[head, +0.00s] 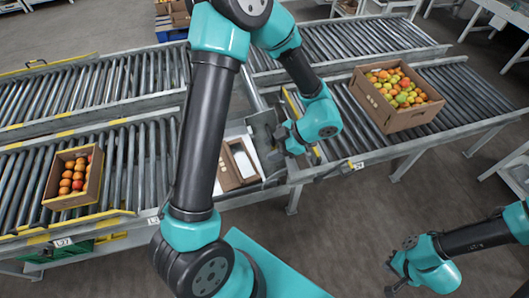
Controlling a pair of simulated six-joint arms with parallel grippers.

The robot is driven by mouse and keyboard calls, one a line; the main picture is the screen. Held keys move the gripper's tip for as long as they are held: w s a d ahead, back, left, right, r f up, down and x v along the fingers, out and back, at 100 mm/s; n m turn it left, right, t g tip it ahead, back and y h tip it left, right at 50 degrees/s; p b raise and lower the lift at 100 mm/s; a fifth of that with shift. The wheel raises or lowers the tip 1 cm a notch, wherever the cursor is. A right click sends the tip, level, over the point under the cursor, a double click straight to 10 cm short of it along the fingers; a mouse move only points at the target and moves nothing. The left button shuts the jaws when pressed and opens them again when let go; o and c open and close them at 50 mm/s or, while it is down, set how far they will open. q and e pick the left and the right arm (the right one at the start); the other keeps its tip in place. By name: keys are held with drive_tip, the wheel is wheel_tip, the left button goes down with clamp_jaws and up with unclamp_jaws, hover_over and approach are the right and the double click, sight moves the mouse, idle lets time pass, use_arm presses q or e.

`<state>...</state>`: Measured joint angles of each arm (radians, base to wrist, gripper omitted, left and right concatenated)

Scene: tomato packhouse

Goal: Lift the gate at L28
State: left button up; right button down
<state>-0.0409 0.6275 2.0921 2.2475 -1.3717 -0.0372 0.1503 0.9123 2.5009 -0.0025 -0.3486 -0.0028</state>
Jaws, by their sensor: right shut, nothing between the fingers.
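A roller gap lies between the left and right conveyors, partly behind my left arm. A label starting "L2" (153,220) is at its left side, its last digit hidden or too small to read. A grey upright plate (262,130) and a yellow-edged bar (291,102) stand at the gap's right side; I cannot tell which part is the gate. My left gripper (283,142) is beside the plate and bar; its fingers are too small and dark to tell open or shut, or whether they touch. My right gripper (391,279) is shut and empty, low over the floor at bottom right.
A cardboard box of mixed tomatoes (389,115) sits on the right conveyor, near label "29" (358,165). A smaller box of orange tomatoes (60,200) sits on the left conveyor, above label L27 (62,243). A white-and-brown carton (226,176) lies in the gap. Floor at lower right is clear.

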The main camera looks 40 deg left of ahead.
use_arm(q)
drive_tip(key=v, duration=1.2)
drive_tip(key=shift+d+r, duration=0.15)
drive_tip(key=shift+c, duration=0.4)
drive_tip(key=shift+w, duration=0.15)
drive_tip(key=shift+c, duration=0.7)
drive_tip(key=shift+w+m, duration=0.2)
drive_tip(key=shift+m, duration=0.1)
drive_tip(key=shift+c, duration=0.8)
drive_tip(key=w+a+r+m, duration=0.1)
drive_tip(key=w+a+m, duration=0.1)
drive_tip(key=w+a+m+t, duration=0.1)
drive_tip(key=w+m, duration=0.1)
drive_tip(key=w, duration=0.1)
drive_tip(key=w+a+r+m+t, duration=0.1)
drive_tip(key=w+a+m, duration=0.1)
drive_tip(key=shift+w+a+r+m+h, duration=0.2)
drive_tip(key=shift+a+r+m+h, duration=0.15)
drive_tip(key=shift+m+h, duration=0.05)
clamp_jaws()
drive_tip(key=w+a+r+m+t, duration=0.2)
drive_tip(key=w+a+r+m, duration=0.2)
drive_tip(key=w+a+m, duration=0.2)
drive_tip(key=shift+w+a+r+m, duration=0.25)
drive_tip(key=shift+w+a+m, duration=0.05)
drive_tip(key=shift+a+m, duration=0.6)
drive_tip(key=shift+d, duration=0.1)
